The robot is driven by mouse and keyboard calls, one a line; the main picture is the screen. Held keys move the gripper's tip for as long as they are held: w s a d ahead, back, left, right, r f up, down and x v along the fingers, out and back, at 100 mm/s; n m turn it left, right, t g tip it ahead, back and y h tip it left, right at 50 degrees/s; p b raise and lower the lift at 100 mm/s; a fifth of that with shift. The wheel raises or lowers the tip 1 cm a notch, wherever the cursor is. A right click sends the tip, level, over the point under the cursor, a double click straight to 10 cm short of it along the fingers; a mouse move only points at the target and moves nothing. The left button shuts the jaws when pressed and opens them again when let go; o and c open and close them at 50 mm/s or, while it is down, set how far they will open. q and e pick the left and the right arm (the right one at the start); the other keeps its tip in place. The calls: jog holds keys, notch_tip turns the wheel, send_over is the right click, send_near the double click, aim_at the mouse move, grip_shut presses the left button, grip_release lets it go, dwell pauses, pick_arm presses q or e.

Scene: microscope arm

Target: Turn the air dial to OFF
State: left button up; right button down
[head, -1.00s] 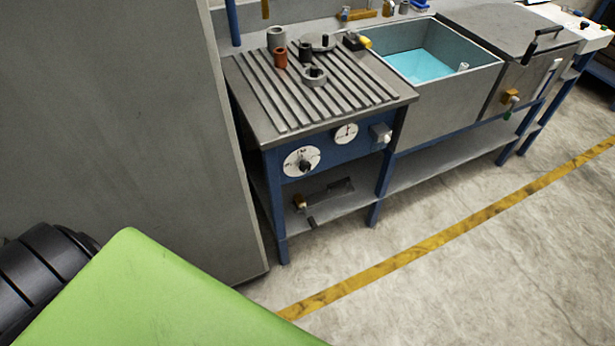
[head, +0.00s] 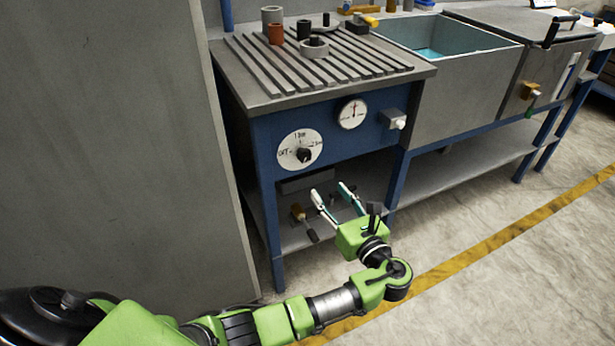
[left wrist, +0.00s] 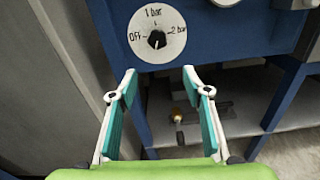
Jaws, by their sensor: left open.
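The air dial (head: 303,155) is a black knob on a round white plate, on the blue front panel of a bench. In the left wrist view the dial (left wrist: 157,40) shows the marks OFF at left, 1 bar at top and 2 bar at right. I cannot tell clearly where the knob points. My left gripper (head: 328,189) is open and empty, below and in front of the panel. In the left wrist view its fingers (left wrist: 160,72) spread just below the dial plate, apart from it. My right gripper is out of view.
A pressure gauge (head: 352,113) and a grey box with a white button (head: 393,118) sit right of the dial. The slatted bench top (head: 270,85) holds several small parts. A tall grey cabinet (head: 110,130) stands close at left. A low shelf (head: 300,235) lies below.

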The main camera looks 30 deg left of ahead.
aim_at(306, 159)
pick_arm(q)
jog(key=x, duration=0.4)
jog(key=r+b+x, duration=0.1)
jog(key=x, duration=0.3)
jog(key=b+x, duration=0.1)
jog(key=x, duration=0.3)
jog(key=shift+w+a+r, duration=0.1)
jog(key=shift+a+r, duration=0.1)
jog(key=shift+r, duration=0.1)
jog(key=shift+w+a, duration=0.35)
jog(key=shift+a, duration=0.15)
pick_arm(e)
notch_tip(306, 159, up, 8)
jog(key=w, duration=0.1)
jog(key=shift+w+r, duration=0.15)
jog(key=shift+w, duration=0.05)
pick_arm(q)
jog(key=c, duration=1.1)
